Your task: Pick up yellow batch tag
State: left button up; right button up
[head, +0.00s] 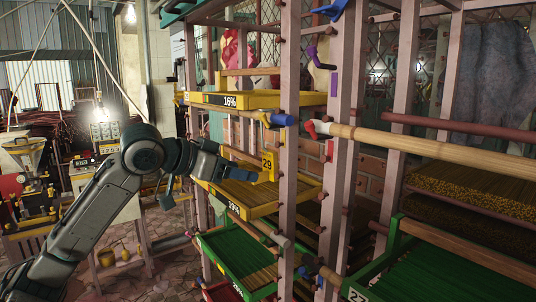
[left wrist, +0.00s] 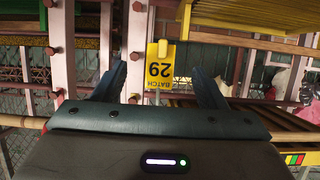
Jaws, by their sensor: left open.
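The yellow batch tag (head: 268,166) hangs on the rack's front in the head view and bears the number 29. In the left wrist view the tag (left wrist: 160,68) shows upside down, with "BATCH 29" on it, between and beyond the two fingers. My left gripper (head: 220,168) comes in from the left, just short of the tag. Its fingers (left wrist: 160,76) are spread apart with nothing held between them. The tag's hanging point is partly hidden. My right gripper is not in either view.
The pink-grey rack post (head: 290,190) stands just right of the tag. A yellow tray (head: 245,192) lies below it and another yellow tray (head: 250,99) above. A blue-ended peg (head: 281,120) sticks out nearby. A bamboo pole (head: 400,138) runs to the right.

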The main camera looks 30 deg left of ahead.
aim_at(260, 173)
pick_arm(q)
jog(key=p+x, duration=0.4)
jog(key=x, duration=0.1)
jog(key=shift+w+r, duration=0.1)
jog(key=shift+w, duration=0.1)
jog(key=shift+w+d+f+p, duration=0.2)
jog(key=shift+w+f+p, duration=0.1)
jog(key=shift+w, duration=0.15)
jog(key=shift+f, duration=0.1)
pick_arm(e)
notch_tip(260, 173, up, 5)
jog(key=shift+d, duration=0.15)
pick_arm(q)
jog(key=shift+c, duration=1.3)
jog(key=c, duration=0.8)
jog(key=shift+r, duration=0.2)
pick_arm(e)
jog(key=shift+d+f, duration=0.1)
